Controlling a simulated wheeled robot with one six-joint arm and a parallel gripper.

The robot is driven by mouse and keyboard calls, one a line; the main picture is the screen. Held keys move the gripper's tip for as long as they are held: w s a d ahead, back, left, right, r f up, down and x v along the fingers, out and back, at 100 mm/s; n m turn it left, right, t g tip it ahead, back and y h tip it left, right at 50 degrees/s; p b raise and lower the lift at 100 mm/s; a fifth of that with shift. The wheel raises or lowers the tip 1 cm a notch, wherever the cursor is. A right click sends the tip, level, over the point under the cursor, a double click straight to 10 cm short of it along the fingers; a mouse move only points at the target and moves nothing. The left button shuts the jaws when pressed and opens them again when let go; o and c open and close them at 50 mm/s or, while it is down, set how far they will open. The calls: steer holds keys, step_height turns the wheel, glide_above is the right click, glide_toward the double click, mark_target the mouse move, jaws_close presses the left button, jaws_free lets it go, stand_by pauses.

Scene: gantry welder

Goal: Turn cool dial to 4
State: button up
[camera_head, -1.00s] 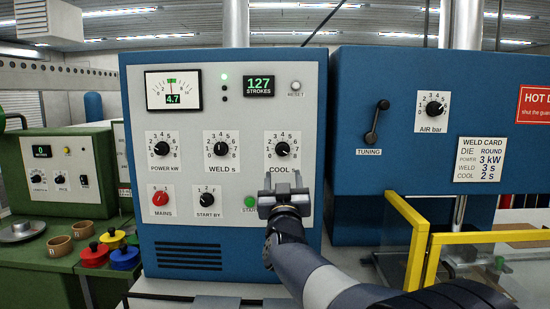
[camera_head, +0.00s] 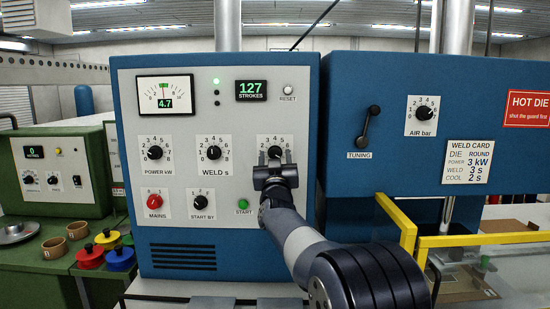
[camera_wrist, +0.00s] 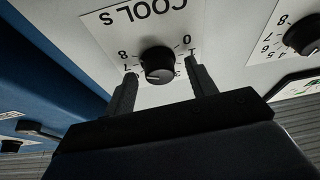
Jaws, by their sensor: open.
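The cool dial (camera_head: 275,147) is a black round knob on a white scale plate, right of the weld dial on the blue and grey control panel. My gripper (camera_head: 275,158) is in front of it and hides the lower part of the plate. In the wrist view the cool dial (camera_wrist: 158,63) appears upside down, between the two open fingers of my gripper (camera_wrist: 162,73). One finger is on each side of the knob, with a gap on both sides. I cannot clearly read which number the knob points to.
The weld dial (camera_head: 213,153) and power dial (camera_head: 154,153) are to the left. Below are the red mains knob (camera_head: 155,202), the start-by dial (camera_head: 200,202) and the green start button (camera_head: 243,204). A tuning crank (camera_head: 367,125) and yellow guard rail (camera_head: 480,240) stand to the right.

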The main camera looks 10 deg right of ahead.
steer(key=shift+c, duration=0.3)
steer(key=c, duration=0.9)
steer(key=shift+f+n+y+b, duration=0.1)
steer(key=shift+n+y+b, duration=0.2)
steer(key=shift+n, duration=0.1)
